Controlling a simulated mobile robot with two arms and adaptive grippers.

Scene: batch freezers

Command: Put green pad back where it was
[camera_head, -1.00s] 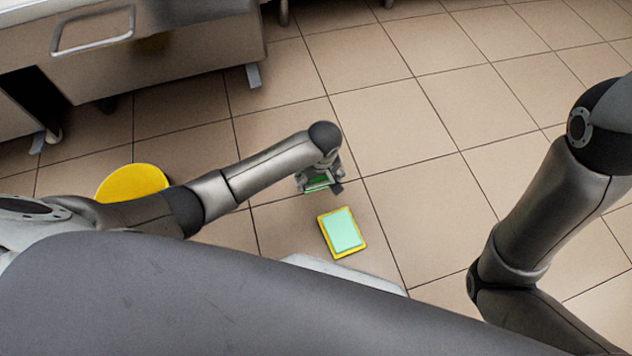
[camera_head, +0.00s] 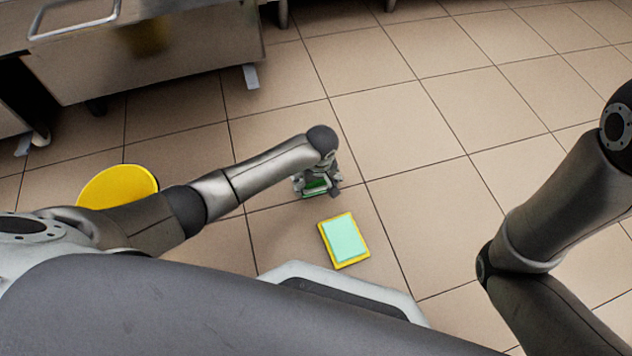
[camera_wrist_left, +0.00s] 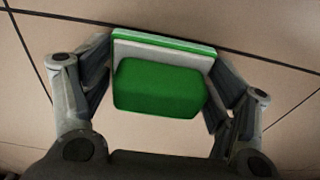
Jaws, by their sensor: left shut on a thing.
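The green pad (camera_wrist_left: 158,88) has a green block on a white layer with a green edge. My left gripper (camera_head: 316,190) is shut on it, with a finger on each side in the left wrist view. The pad also shows small and partly hidden between the fingers in the head view (camera_head: 315,187). Floor tiles show behind it; I cannot tell its height exactly. My right arm shows at the right of the head view, but its gripper is out of the picture.
A yellow-rimmed pad with a pale green top (camera_head: 343,240) is just below my left gripper in the picture. A round yellow thing (camera_head: 117,187) is at the left. A steel cabinet (camera_head: 160,55) stands at the upper left. The tiled floor at the right is clear.

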